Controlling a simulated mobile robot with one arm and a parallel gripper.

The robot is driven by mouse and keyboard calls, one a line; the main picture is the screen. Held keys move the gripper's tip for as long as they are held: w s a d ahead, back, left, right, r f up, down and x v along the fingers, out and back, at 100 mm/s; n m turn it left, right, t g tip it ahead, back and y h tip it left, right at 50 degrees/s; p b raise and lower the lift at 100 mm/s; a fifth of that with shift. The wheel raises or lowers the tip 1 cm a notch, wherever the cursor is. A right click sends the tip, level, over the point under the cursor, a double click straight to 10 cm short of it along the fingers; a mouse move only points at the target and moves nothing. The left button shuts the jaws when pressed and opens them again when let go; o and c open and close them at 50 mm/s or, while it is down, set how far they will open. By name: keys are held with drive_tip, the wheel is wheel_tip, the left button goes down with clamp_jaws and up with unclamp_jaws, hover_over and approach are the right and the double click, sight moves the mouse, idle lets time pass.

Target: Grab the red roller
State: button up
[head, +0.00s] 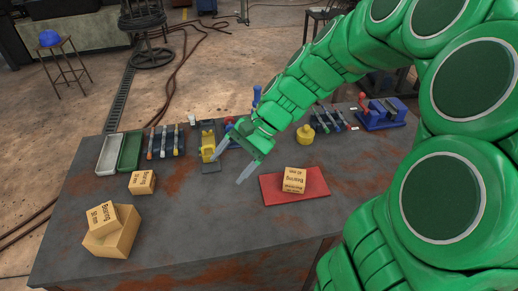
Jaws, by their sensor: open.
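My gripper (236,171) hangs over the middle of the dark table (200,228), with its two grey fingers apart and nothing seen between them. No red roller can be made out for certain. A red round part (229,123) shows just behind and left of my gripper, partly hidden by it, by a blue upright handle (256,95). Another small red part (363,98) stands by the blue vice-like device (383,114) at the back right. Both are too small to identify. My gripper is apart from the latter.
A red mat (275,197) bears a bearing box (294,180) right of my gripper. More boxes (110,238) stand front left. White (107,155) and green (130,151) trays, tools (165,141), and yellow pieces (208,145) (305,134) line the back. The front middle is clear.

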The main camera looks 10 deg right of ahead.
drive_tip(key=w+d+f+m+t+y, duration=0.2)
drive_tip(key=w+f+m, duration=0.15)
drive_tip(key=w, duration=0.35)
drive_tip(key=w+d+f+m+t+y, duration=0.1)
drive_tip(key=w+d+f+m+y, duration=0.2)
drive_tip(key=w, duration=0.5)
drive_tip(key=w+d+f+m+t, duration=0.1)
drive_tip(key=w+d+f+m, duration=0.2)
drive_tip(key=f, duration=0.1)
drive_tip(key=w+d+f+m+t+h, duration=0.1)
drive_tip(key=w+d+f+m+t, duration=0.1)
drive_tip(key=w+d+f+m, duration=0.1)
drive_tip(key=w+d+f+m+t, duration=0.2)
drive_tip(key=w+d+f+m, duration=0.1)
drive_tip(key=d+f+m, duration=0.1)
drive_tip(key=shift+d+f+h, duration=0.3)
drive_tip(key=shift+d+f, duration=0.45)
drive_tip(key=shift+x, duration=3.85)
drive_tip(key=shift+s, duration=0.15)
drive_tip(key=shift+c, duration=0.3)
drive_tip(key=c, duration=1)
drive_tip(key=shift+r, duration=0.15)
